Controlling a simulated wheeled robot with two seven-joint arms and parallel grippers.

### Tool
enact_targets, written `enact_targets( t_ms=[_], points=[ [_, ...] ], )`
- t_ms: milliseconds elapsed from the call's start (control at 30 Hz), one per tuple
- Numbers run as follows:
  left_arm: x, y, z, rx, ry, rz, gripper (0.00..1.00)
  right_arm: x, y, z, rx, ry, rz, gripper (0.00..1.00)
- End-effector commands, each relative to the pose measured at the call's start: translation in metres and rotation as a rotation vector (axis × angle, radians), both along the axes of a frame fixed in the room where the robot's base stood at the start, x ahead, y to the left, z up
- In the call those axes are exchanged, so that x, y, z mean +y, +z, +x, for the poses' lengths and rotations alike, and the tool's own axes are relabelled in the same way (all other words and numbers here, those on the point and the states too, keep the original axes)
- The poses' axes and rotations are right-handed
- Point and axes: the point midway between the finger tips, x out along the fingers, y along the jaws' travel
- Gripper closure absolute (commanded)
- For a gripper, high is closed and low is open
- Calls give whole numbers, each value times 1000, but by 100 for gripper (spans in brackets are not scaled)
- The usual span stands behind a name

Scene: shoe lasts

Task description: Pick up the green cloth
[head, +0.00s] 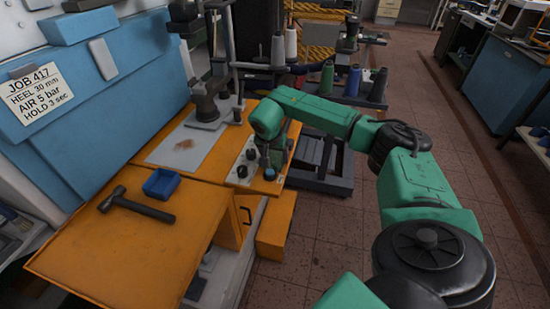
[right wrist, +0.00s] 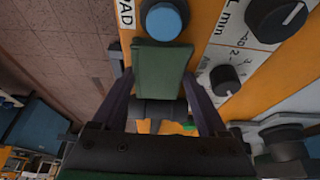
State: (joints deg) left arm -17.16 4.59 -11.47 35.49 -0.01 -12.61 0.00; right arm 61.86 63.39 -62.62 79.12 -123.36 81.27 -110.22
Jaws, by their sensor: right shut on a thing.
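My right gripper (head: 265,159) is low over the control panel at the front right of the orange bench. In the right wrist view, its two dark fingers are shut on a dark green, flat-faced piece, which I take to be the green cloth (right wrist: 160,68). The cloth spans the space between the fingers. Its far edge shows close to a round blue button (right wrist: 164,18); I cannot tell whether they touch. In the head view I cannot make out the cloth at the gripper. My left gripper is not in view.
The white control panel (head: 243,164) carries black knobs (right wrist: 228,80). A hammer (head: 136,206) and a blue tray (head: 163,183) lie on the orange bench (head: 115,245). A grey press (head: 207,100) stands behind. Thread spools (head: 353,80) stand on a rack. Tiled floor is clear on the right.

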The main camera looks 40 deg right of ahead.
Motion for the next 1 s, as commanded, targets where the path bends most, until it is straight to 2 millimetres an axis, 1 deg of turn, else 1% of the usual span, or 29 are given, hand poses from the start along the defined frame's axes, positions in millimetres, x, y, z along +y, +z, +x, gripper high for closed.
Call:
enact_targets(
  t_ms=[133, 233, 367, 467, 567, 600, 667, 700, 800, 900, 1000],
  points=[
    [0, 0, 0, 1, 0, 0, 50, 0, 2, 0, 0, 0, 0, 77],
    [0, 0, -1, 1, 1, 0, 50, 0, 8, 1, -2, -1, 0, 77],
    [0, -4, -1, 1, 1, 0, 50, 0, 28, 1, -5, 0, 0, 77],
    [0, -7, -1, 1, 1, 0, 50, 0, 53, 2, -7, -1, 0, 77],
    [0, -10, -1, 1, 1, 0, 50, 0, 86, 2, -9, 0, 1, 77],
    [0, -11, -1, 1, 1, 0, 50, 0, 102, 2, -10, -1, 2, 77],
    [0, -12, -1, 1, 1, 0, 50, 1, 125, 1, -9, 0, 2, 77],
    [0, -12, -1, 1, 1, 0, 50, 1, 140, 2, -9, 0, 2, 77],
    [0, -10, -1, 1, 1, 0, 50, 1, 172, 1, -6, 0, 1, 77],
    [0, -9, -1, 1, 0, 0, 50, 0, 192, 1, -4, 0, 0, 77],
    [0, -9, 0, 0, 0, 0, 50, 0, 203, 0, -2, 0, 0, 77]
  ],
)
